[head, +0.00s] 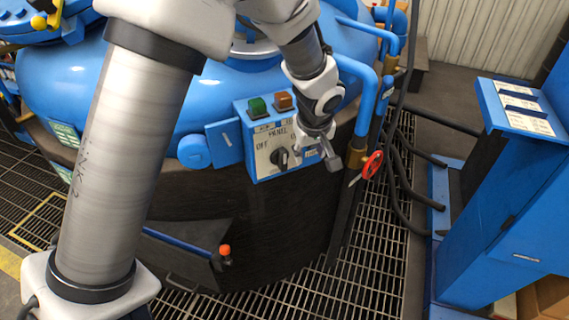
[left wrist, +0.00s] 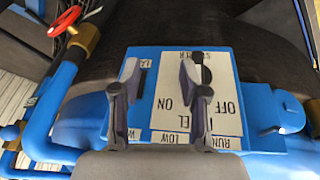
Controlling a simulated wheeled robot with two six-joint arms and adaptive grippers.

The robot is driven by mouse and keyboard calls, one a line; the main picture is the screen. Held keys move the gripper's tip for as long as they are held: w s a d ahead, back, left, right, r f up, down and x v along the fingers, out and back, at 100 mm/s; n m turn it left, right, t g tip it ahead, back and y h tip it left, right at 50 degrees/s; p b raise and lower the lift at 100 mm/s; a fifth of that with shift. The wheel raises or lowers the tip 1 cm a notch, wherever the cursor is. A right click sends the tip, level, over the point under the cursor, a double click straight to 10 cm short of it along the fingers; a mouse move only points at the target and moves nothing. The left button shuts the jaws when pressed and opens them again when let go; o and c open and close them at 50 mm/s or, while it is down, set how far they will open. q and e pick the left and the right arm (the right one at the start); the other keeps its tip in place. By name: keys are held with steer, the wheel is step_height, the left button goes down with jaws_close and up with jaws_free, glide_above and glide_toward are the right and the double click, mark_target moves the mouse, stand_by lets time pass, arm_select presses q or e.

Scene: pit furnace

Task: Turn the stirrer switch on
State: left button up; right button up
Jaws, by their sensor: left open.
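The stirrer switch is a black rotary knob (head: 279,157) low on the white face of a blue control panel (head: 255,165), under OFF and partly hidden ON lettering. Its exact setting is hard to tell. My left gripper (head: 322,155) is open and empty, in front of the panel's right edge, to the right of the knob. In the left wrist view, which shows the panel (left wrist: 255,100) upside down, the left gripper (left wrist: 158,78) spreads its fingers over the panel. One finger partly covers the knob (left wrist: 207,75). Contact cannot be told. My right gripper is not in view.
A green button (head: 257,107) and an orange button (head: 284,101) sit atop the panel. A red valve wheel (head: 372,164) and blue pipe (head: 367,95) stand close right of the gripper. A blue cabinet (head: 500,215) stands at the right. Open grating (head: 370,270) lies below.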

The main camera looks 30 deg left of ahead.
mark_target(285, 153)
arm_select(q)
steer(key=shift+n+g+y, duration=0.5)
steer(key=shift+n+y, duration=0.2)
steer(key=shift+y, duration=0.2)
steer(key=a, duration=0.1)
steer(key=s+a+r, duration=0.1)
steer(key=a, duration=0.1)
steer(key=s+a+r, duration=0.1)
steer(key=shift+s+a+r, duration=0.1)
steer(key=shift+a, duration=0.1)
steer(key=x, duration=0.7)
steer(key=shift+a+f+b, duration=0.2)
steer(key=shift+f+b, duration=0.1)
steer(key=shift+b, duration=0.1)
jaws_close()
